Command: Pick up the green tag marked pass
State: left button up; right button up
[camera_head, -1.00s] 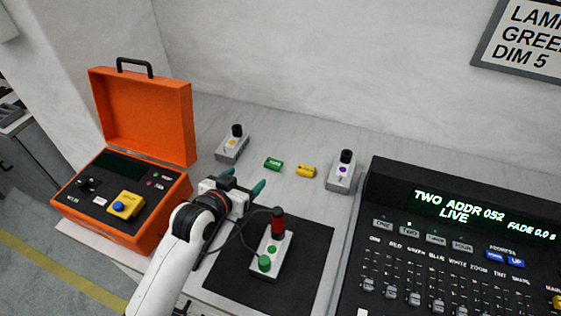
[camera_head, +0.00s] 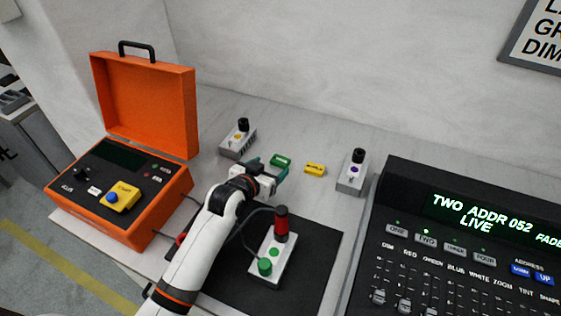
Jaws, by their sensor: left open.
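The green tag (camera_head: 280,160) lies on the grey bench towards the wall; its lettering is too small to read now. A yellow tag (camera_head: 315,169) lies just to its right. My left gripper (camera_head: 271,169) is open, with its teal fingers at the near side of the green tag. One finger shows beside the tag's near right edge; I cannot tell whether it touches. The gripper body hides part of the other finger. My right gripper is not in view.
Small grey boxes with black knobs stand left (camera_head: 238,140) and right (camera_head: 352,173) of the tags. An open orange case (camera_head: 150,100) is at left. A box with a red lamp (camera_head: 273,255) stands on a black mat (camera_head: 318,250). A lighting console (camera_head: 400,175) fills the right.

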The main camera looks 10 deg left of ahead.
aim_at(280, 160)
pick_arm(q)
jog(key=x, duration=0.3)
jog(key=shift+w+d+f, duration=0.1)
jog(key=shift+w+d, duration=0.15)
jog(key=shift+w, duration=0.05)
jog(key=shift+w+d+f, duration=0.1)
jog(key=shift+w+f, duration=0.15)
jog(key=shift+w, duration=0.25)
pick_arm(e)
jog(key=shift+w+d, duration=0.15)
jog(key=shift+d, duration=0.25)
pick_arm(q)
jog(key=shift+c, duration=0.5)
jog(key=c, duration=0.9)
jog(key=shift+c, duration=0.2)
jog(key=shift+r, duration=0.1)
